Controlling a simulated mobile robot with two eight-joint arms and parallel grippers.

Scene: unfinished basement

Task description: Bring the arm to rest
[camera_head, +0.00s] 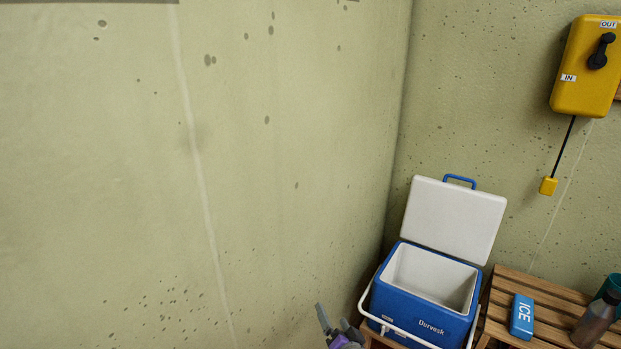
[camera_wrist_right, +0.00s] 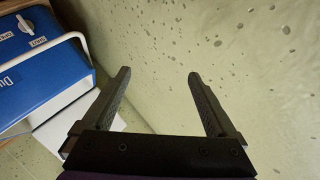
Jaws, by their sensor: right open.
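My right gripper (camera_head: 334,322) shows at the bottom edge of the head view, to the left of the blue cooler. In the right wrist view its two dark fingers (camera_wrist_right: 160,78) stand wide apart with nothing between them. The speckled wall lies beyond them. The rest of my right arm is out of the head view. My left gripper is not in either view.
A blue cooler (camera_head: 399,313) stands in the corner with its white lid open; its front also shows in the right wrist view (camera_wrist_right: 40,60). A slatted wooden bench (camera_head: 552,294) holds a blue ICE pack (camera_head: 522,316) and bottles (camera_head: 596,318). A yellow box (camera_head: 583,80) hangs on the wall.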

